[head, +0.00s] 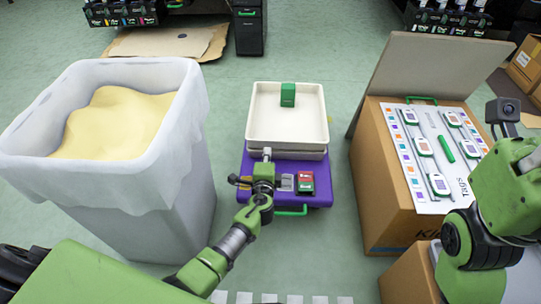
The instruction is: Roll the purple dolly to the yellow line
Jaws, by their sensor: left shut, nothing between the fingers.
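The purple dolly (319,196) stands on the floor in the middle of the head view. It carries stacked cream trays (288,147), and a green handle (291,211) shows at its near side. My left gripper (267,154) is shut and empty at the near side of the trays, over the purple deck. I cannot tell whether it touches the trays or the dolly. No yellow line shows. My right arm is at the right edge, but I cannot make out its gripper fingers.
A white lined bin (184,190) with pale yellow contents stands left of the dolly. An open cardboard box (385,195) with a card of devices stands right. A green block (288,95) sits in the top tray. Pale floor squares (293,299) lie at the bottom.

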